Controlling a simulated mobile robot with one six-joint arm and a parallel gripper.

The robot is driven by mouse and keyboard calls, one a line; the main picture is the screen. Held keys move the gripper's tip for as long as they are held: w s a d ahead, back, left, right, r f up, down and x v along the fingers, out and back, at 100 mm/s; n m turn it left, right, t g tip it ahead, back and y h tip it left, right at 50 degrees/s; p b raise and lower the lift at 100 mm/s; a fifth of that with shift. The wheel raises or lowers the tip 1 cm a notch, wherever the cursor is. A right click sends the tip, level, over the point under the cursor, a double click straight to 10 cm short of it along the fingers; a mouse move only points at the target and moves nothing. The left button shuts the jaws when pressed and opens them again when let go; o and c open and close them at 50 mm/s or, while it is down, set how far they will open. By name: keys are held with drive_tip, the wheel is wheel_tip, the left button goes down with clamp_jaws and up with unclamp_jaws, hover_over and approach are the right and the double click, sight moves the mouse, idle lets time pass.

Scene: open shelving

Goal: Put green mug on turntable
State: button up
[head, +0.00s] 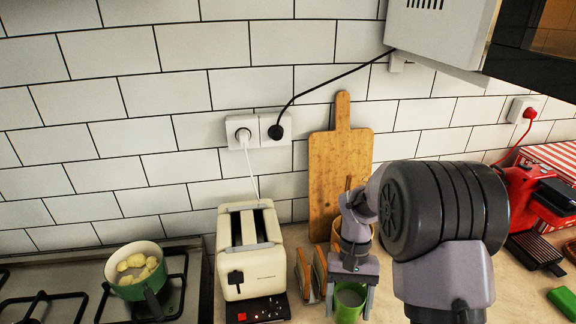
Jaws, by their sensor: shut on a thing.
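A cream toaster (250,250) and bread slices (304,272) stand left of my gripper. A wooden board (338,160) leans on the wall behind it. A pot (136,272) sits on the stove at left. A red appliance (530,195) stands at right.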

drive_tip(key=shift+w+n+h, duration=0.1)
drive_tip(key=shift+n+h, duration=0.2)
drive_tip(key=shift+n, duration=0.4)
